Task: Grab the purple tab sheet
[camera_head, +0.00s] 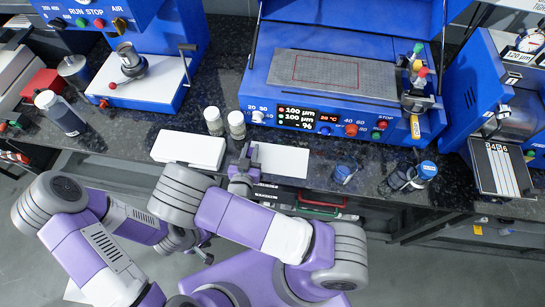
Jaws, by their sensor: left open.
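A flat white sheet (284,161) lies on the dark speckled counter near its front edge. I see no purple tab on it; its left end is partly covered by my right gripper (244,156). The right gripper points away from me at that end. Its fingers are too small to tell whether they are open, or whether they touch the sheet. My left gripper (205,246) is low in front of the counter, mostly hidden among my arm links. It is open and apart from the sheet.
A white box (188,150) and two small jars (236,124) stand left of the sheet. A blue coating machine (340,75) stands behind it. Small blue-capped vessels (343,174) are to the right. An open drawer (320,208) lies below the counter edge.

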